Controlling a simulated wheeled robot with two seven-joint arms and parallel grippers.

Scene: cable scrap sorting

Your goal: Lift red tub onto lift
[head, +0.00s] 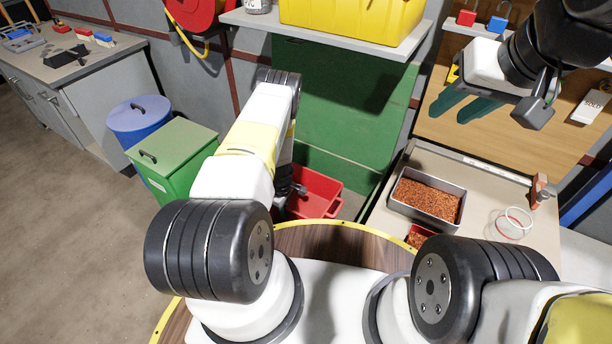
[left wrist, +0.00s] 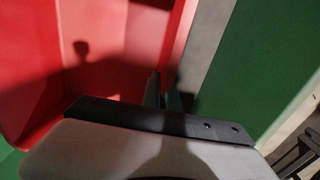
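The red tub (head: 318,192) stands low behind the round wooden top, in front of the green panel, partly hidden by my left arm. In the left wrist view its red inside (left wrist: 115,45) fills the upper left. My left gripper (head: 290,190) is at the tub's left side in the head view. In the left wrist view its fingers (left wrist: 164,94) are close together at the tub's rim, with the wall seemingly between them. My right gripper (head: 466,107) is raised at the upper right, its dark green fingers apart and empty. I cannot make out which part is the lift.
A green bin (head: 175,150) and a blue drum (head: 140,118) stand left of my left arm. A green panel (head: 335,110) rises behind the tub, under a shelf with a yellow crate (head: 350,18). A metal tray of copper bits (head: 395,207) is on the right bench.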

